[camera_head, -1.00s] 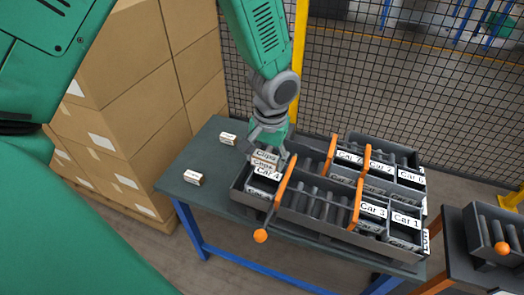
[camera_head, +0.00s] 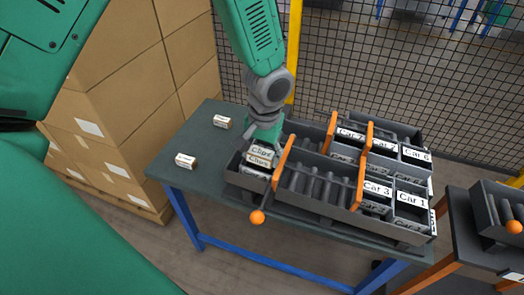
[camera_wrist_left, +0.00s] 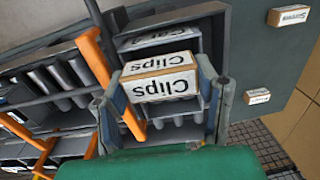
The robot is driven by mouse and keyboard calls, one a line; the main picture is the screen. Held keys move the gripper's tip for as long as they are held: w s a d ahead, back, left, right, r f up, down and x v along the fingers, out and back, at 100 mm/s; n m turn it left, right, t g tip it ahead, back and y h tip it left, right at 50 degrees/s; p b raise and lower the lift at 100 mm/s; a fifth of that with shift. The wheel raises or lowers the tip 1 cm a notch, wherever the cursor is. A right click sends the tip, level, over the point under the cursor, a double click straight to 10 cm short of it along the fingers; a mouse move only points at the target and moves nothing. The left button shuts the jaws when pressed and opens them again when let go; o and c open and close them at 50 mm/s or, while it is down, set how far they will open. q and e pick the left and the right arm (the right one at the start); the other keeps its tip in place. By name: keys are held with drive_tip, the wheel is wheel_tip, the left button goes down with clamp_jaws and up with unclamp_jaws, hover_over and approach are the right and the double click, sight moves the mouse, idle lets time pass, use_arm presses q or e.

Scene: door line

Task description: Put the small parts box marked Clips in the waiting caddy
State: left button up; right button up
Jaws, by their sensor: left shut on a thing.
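My left gripper (camera_head: 263,146) is shut on the small box marked Clips (camera_head: 260,159), a cardboard box with white labels. In the left wrist view the Clips box (camera_wrist_left: 160,80) sits between the two fingers, its lettering upside down. It is over or partly inside a grey caddy (camera_wrist_left: 203,45) with a white Car 4 label, in the left end bay of the roller rack. Box and gripper hide much of this caddy, and I cannot tell whether the box touches its floor. My right gripper is not in view.
Two small labelled boxes (camera_head: 222,121) (camera_head: 186,161) lie on the dark table (camera_head: 200,140) to the left. Orange levers (camera_head: 281,163) divide the rack (camera_head: 305,205). Caddies such as Car 3 (camera_head: 378,189) and Car 1 (camera_head: 411,200) stand at right. A mesh fence (camera_head: 400,75) is behind.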

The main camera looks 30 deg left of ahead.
use_arm(q)
drive_tip(key=shift+a+f, duration=0.3)
drive_tip(key=shift+f, duration=0.2)
drive_tip(key=shift+a, duration=0.25)
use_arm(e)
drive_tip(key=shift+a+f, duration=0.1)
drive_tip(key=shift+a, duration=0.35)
use_arm(q)
drive_tip(key=o, duration=1.3)
drive_tip(key=shift+d, duration=0.25)
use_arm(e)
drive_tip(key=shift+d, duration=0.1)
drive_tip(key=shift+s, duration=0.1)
use_arm(q)
drive_tip(key=shift+w+r, duration=0.1)
drive_tip(key=shift+r, duration=0.3)
drive_tip(key=r+p, duration=0.2)
drive_tip(key=r, duration=0.4)
drive_tip(key=r+p, duration=0.3)
drive_tip(key=r, duration=0.3)
drive_tip(key=r+p, duration=0.3)
drive_tip(key=r, duration=0.4)
drive_tip(key=shift+d, duration=0.35)
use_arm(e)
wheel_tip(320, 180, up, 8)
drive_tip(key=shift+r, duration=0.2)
